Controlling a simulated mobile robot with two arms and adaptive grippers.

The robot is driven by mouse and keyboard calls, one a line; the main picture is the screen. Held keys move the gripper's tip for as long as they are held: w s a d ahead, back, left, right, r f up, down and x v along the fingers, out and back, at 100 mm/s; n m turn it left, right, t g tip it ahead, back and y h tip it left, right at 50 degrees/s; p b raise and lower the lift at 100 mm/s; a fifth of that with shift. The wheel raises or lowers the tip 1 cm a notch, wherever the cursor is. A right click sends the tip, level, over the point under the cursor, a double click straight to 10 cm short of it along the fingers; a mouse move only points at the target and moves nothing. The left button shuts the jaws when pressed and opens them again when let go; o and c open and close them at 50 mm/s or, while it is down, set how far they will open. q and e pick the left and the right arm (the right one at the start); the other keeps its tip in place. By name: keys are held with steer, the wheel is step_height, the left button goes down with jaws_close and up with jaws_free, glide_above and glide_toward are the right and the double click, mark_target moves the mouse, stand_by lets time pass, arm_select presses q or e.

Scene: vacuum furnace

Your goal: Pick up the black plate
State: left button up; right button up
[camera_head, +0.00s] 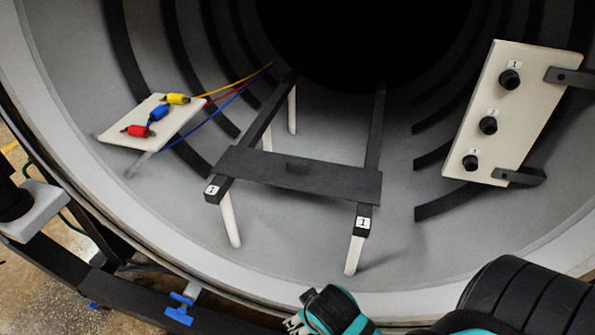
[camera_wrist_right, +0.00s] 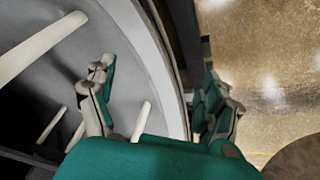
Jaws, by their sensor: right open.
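The black plate (camera_head: 300,176) lies flat across the two dark rails of a rack inside the round furnace chamber, near the rack's front end. A small dark raised piece sits at the middle of the plate. My right gripper (camera_head: 303,318) is at the bottom of the head view, in front of the chamber rim and well short of the plate. The plate cannot be made out clearly there. My left gripper is in neither view.
The rack's rails (camera_head: 374,135) stand on white legs (camera_head: 230,220). A tilted white panel with black knobs (camera_head: 512,115) is at right. A white board (camera_head: 150,122) with red, blue and yellow plugs is at left. The curved chamber rim (camera_head: 75,180) lies between gripper and rack.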

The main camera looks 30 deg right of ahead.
steer(key=w+d+r+m+t+h, duration=0.3)
steer(key=w+r+m+h, duration=0.2)
steer(key=w+r, duration=0.6)
steer(key=m+t+h, duration=0.2)
steer(key=m+h, duration=0.3)
glide_toward(296, 163)
steer(key=p+x, duration=0.4)
steer(key=p, duration=0.1)
steer(key=shift+w+d+r, duration=0.15)
steer(key=shift+d+r, duration=0.05)
steer(key=shift+d, duration=0.15)
steer(key=x, duration=0.1)
steer(key=p+x, duration=0.1)
steer(key=x, duration=0.1)
steer(key=shift+w+d+f+p, duration=0.1)
steer(key=shift+w+f+p, duration=0.05)
steer(key=shift+f+p, duration=0.15)
steer(key=shift+w+d+f+m+t, duration=0.2)
steer(key=shift+m+t, duration=0.1)
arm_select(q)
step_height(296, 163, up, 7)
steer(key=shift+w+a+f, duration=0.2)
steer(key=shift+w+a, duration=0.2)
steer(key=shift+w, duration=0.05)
arm_select(e)
steer(key=shift+c, duration=0.4)
